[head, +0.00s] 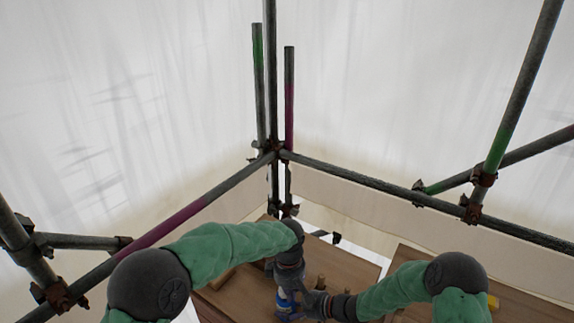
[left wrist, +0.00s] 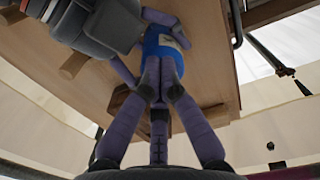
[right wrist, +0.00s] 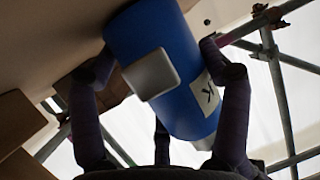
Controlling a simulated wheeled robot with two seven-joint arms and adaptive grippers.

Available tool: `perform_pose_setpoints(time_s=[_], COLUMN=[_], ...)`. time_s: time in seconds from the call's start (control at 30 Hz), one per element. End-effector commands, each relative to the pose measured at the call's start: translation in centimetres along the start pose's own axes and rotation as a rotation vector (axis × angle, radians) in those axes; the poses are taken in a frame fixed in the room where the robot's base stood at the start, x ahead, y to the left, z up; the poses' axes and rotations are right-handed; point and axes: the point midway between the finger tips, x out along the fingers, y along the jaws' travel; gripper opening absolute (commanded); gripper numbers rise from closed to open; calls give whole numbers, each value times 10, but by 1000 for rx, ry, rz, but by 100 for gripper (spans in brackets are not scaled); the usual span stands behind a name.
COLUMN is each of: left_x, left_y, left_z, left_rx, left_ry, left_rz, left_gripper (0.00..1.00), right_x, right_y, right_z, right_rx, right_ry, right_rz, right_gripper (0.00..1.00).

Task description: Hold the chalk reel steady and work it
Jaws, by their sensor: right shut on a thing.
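The chalk reel (head: 284,301) is a blue body low in the head view, largely hidden by my grippers. In the right wrist view the blue reel (right wrist: 165,75) shows a grey plate and a pale label with a dark letter. My right gripper (head: 308,301) is shut on it, with fingers on both sides of the body. My left gripper (head: 287,272) is over the reel from above. In the left wrist view its fingertips (left wrist: 162,78) are close together in front of the blue body; I cannot tell whether they grip anything.
Brown wooden boards (head: 235,293) lie under the grippers, with another board (head: 415,262) at the right. Scaffold tubes (head: 375,182) with rusty couplers (head: 471,207) run behind and beside. Pale sheeting (head: 400,80) encloses the space. There is a gap between the boards.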

Motion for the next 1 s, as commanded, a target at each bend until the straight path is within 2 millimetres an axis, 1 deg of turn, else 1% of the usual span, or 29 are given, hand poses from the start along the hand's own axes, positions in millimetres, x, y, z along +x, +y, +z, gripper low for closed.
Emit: perform_pose_setpoints(time_s=[0.03, 0.37, 0.73, 0.87, 1.0], left_x=[1, 1, 1, -8, -24], left_y=[0, 1, -3, -3, -3], left_z=[-6, -6, 3, 4, 4], left_rx=[-2, -2, 1, 0, -1], left_ry=[7, 7, 7, 6, 5], left_rz=[3, 6, 5, 6, 7], left_gripper=[0, 0, 0, 0, 0], right_x=[-1, -1, -1, 0, 0], right_y=[-2, -3, -3, -3, -2], right_z=[4, 4, 4, 4, 4], right_rx=[1, 0, 1, 1, 2], right_ry=[-6, -6, -7, -7, -8], right_rz=[-3, -4, -5, -4, -4], right_gripper=[40, 40, 40, 40, 40])
